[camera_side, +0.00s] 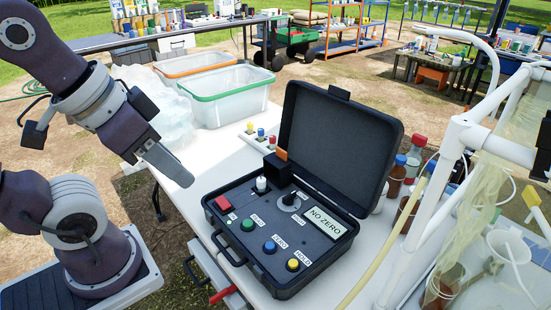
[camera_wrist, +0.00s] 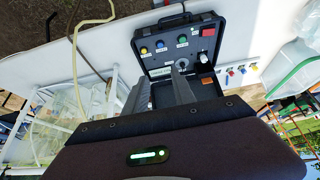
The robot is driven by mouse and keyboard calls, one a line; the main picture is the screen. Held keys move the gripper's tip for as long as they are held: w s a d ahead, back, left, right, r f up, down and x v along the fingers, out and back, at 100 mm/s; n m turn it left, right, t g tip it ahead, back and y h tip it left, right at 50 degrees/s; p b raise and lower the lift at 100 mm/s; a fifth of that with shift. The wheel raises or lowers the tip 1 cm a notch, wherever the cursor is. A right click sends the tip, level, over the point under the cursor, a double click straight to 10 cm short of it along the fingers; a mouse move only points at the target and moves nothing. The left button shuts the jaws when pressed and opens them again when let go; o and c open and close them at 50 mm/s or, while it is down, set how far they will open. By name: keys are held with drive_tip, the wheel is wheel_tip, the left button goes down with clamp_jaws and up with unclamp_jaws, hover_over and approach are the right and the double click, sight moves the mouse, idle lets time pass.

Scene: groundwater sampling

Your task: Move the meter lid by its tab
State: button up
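The meter (camera_side: 265,235) is a black case on the white table, its large lid (camera_side: 345,140) standing open with a small black tab (camera_side: 339,92) on its top edge. On the panel, a small black block (camera_side: 274,168) carries an orange tab (camera_side: 281,154); which part is the named lid is unclear. The display (camera_side: 324,222) reads "NO ZERO". A white-topped piece (camera_side: 261,185) stands near the block. My gripper (camera_side: 182,179) is in the air left of the meter, touching nothing. In the wrist view, my gripper (camera_wrist: 161,88) has its fingers apart and empty, partly covering the lid.
Red (camera_side: 223,204), green, blue and yellow buttons line the panel. A rack of small coloured-cap vials (camera_side: 260,135) lies behind the meter. Clear bins (camera_side: 228,95) stand at the back left. Bottles (camera_side: 414,160), white pipes (camera_side: 455,150) and a hose crowd the right side.

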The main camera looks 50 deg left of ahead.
drive_tip(key=w, duration=0.2)
drive_tip(key=w+r, duration=0.1)
drive_tip(key=w, duration=0.1)
drive_tip(key=w+a+r, duration=0.1)
drive_tip(key=w, duration=0.1)
drive_tip(key=shift+w+r, duration=0.2)
drive_tip(key=shift+r, duration=0.05)
clamp_jaws()
drive_tip(key=w+a+f, duration=0.2)
drive_tip(key=w+a, duration=0.2)
drive_tip(key=w, duration=0.5)
drive_tip(key=w+a+f+g, duration=0.1)
drive_tip(key=w+a+f, duration=0.15)
drive_tip(key=w, duration=0.55)
drive_tip(key=w+a+f, duration=0.1)
drive_tip(key=w+a, duration=0.3)
drive_tip(key=w, duration=0.5)
drive_tip(key=w+a+f, duration=0.7)
drive_tip(key=f, duration=0.1)
hover_over(277, 166)
drive_tip(key=w+a, duration=0.2)
drive_tip(key=w, duration=0.3)
wheel_tip(277, 166, down, 10)
drive_tip(key=shift+s+r, duration=0.15)
drive_tip(key=shift+s, duration=0.05)
